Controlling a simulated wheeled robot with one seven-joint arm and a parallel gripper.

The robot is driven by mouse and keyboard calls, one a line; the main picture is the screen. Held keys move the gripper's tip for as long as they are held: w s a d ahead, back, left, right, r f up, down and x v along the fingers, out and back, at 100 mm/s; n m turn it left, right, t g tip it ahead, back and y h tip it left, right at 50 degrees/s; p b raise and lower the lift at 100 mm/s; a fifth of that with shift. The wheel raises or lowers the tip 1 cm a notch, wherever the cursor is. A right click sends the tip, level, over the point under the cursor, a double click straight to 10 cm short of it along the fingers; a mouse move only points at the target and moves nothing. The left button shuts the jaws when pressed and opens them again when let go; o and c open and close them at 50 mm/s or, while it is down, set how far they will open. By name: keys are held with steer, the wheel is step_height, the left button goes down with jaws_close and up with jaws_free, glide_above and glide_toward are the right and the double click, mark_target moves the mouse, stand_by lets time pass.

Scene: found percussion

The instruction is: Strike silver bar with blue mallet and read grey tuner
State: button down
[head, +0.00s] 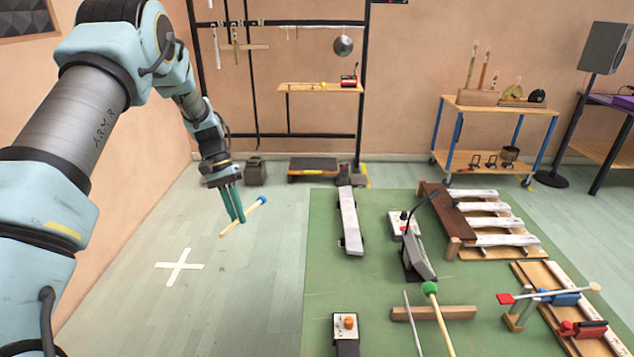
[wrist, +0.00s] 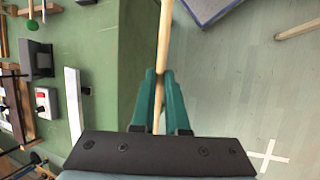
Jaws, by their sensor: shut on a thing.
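My gripper (head: 235,217) is shut on the wooden shaft of the blue mallet (head: 244,216), in the air left of the green mat. The mallet lies tilted across the fingers, its blue head (head: 263,200) up to the right. In the wrist view the shaft (wrist: 165,35) runs between the green fingertips (wrist: 160,78); the blue head is not visible there. A long silver bar (head: 349,220) lies alone on the mat, apart from the mallet. It also shows in the wrist view (wrist: 74,110). A grey device with a screen, seemingly the tuner (head: 418,257), stands right of it; its reading is illegible.
The green mat (head: 325,285) also holds a wooden rack with several silvery bars (head: 490,222), a green-headed mallet (head: 430,289), a box with an orange knob (head: 346,324) and a red-button box (head: 398,224). Floor around the white cross (head: 179,267) is clear.

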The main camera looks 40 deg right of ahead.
steer(key=s+d+r+m, duration=0.2)
steer(key=s+d, duration=0.4)
steer(key=d, duration=0.3)
steer(key=s+d+r+m+t+y, duration=0.1)
steer(key=s+d+r+m, duration=0.1)
steer(key=s+d+r, duration=0.3)
steer(key=s+d, duration=0.1)
steer(key=d, duration=0.3)
steer(key=shift+d+r+m+p, duration=0.2)
steer(key=shift+m+p, duration=0.2)
steer(key=shift+a, duration=0.1)
steer(key=shift+f+b, duration=1.15)
steer(key=shift+f, duration=1.4)
step_height(320, 180, down, 6)
steer(key=d+y+b, duration=0.2)
step_height(320, 180, up, 7)
steer(key=p, duration=0.2)
steer(key=shift+w+a+g+p, duration=0.25)
steer(key=shift+a+g+p, duration=0.05)
